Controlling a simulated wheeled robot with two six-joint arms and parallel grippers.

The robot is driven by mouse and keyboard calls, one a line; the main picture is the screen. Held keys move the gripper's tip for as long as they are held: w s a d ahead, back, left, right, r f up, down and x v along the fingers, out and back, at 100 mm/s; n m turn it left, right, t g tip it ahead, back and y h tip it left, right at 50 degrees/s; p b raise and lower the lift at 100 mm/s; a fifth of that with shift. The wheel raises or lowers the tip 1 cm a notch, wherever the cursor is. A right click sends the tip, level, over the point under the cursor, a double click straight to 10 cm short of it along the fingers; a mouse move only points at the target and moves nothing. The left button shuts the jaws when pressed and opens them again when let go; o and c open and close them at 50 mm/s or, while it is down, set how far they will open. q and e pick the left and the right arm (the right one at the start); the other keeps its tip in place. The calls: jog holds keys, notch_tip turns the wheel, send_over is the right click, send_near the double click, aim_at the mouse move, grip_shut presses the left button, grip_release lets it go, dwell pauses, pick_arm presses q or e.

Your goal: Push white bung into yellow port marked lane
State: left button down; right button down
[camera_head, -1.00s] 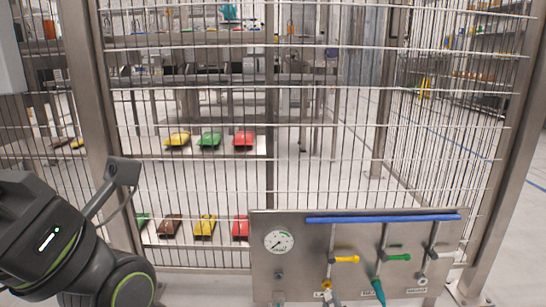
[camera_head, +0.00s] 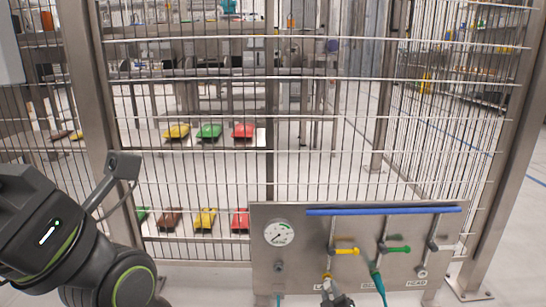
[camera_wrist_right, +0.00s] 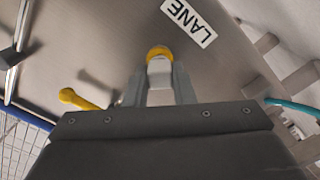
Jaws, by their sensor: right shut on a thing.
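The yellow port (camera_wrist_right: 158,51) shows as a yellow ring on the steel panel, beside the white label reading LANE (camera_wrist_right: 189,22). My right gripper (camera_wrist_right: 159,88) is shut on the white bung (camera_wrist_right: 159,68), whose far end overlaps the yellow ring in the wrist view. I cannot tell how deep the bung sits, as the fingers and bung hide part of the port. In the head view my right gripper (camera_head: 332,293) is at the panel's lower edge, just below the yellow port (camera_head: 327,277). My left arm is at the left, its gripper out of view.
The steel panel (camera_head: 300,270) carries a gauge (camera_head: 279,233), a blue bar (camera_head: 383,211), a yellow-handled valve (camera_head: 346,251) and a green-handled valve (camera_head: 398,250). A teal hose (camera_head: 379,284) hangs right of my right gripper. A wire fence stands behind the panel.

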jog(key=shift+w+b, duration=0.4)
jog(key=shift+w, duration=0.15)
dwell(0.5)
jog(key=c, duration=1.1)
grip_release()
jog(key=shift+c, duration=0.2)
